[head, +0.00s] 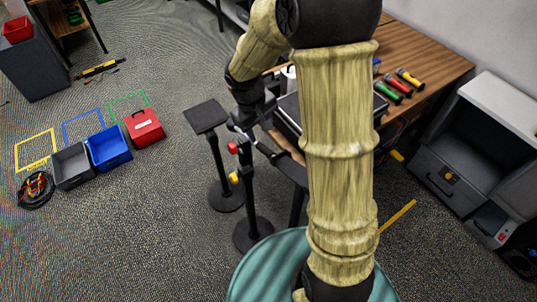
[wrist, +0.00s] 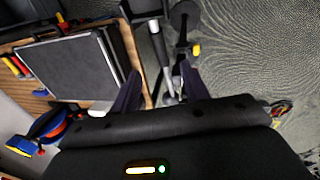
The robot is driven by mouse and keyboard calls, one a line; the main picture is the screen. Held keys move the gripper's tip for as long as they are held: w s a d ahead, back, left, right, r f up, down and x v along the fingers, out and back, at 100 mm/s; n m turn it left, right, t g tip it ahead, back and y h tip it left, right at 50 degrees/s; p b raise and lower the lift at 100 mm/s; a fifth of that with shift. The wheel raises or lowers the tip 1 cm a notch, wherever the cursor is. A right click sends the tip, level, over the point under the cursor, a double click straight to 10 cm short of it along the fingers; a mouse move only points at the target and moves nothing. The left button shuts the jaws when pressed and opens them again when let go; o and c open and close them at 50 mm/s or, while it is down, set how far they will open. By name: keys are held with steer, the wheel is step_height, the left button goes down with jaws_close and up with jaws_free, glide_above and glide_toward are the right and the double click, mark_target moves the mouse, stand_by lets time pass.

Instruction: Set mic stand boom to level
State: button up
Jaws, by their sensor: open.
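The mic stand (head: 250,205) stands upright on a round black base, with a red knob (head: 232,148) and a yellow knob (head: 234,178) on its side. Its boom (head: 264,150) shows at the top of the post, sloping down to the right in the head view, partly hidden by my arm. My gripper (head: 243,122) is at the boom's upper left part. In the wrist view my gripper (wrist: 160,92) is open, and a grey rod of the boom (wrist: 160,50) runs between the two fingers. I cannot tell whether either finger touches it. The yellow knob also shows there (wrist: 196,48).
A flat-topped black stand (head: 205,116) is close on the left. A wooden desk (head: 435,65) with a dark case (wrist: 75,65) and colored-handled tools (head: 395,88) is behind. Grey, blue and red bins (head: 108,148) sit on the floor at left. Carpet in front of them is clear.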

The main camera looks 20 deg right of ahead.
mark_target(267, 151)
steer(key=d+f, duration=0.1)
steer(key=f, duration=0.4)
steer(key=w+d+f+p, duration=0.1)
steer(key=f, duration=0.9)
steer(key=shift+w+d+f, duration=0.15)
steer(key=shift+d, duration=0.25)
steer(key=shift+c, duration=0.5)
jaws_close()
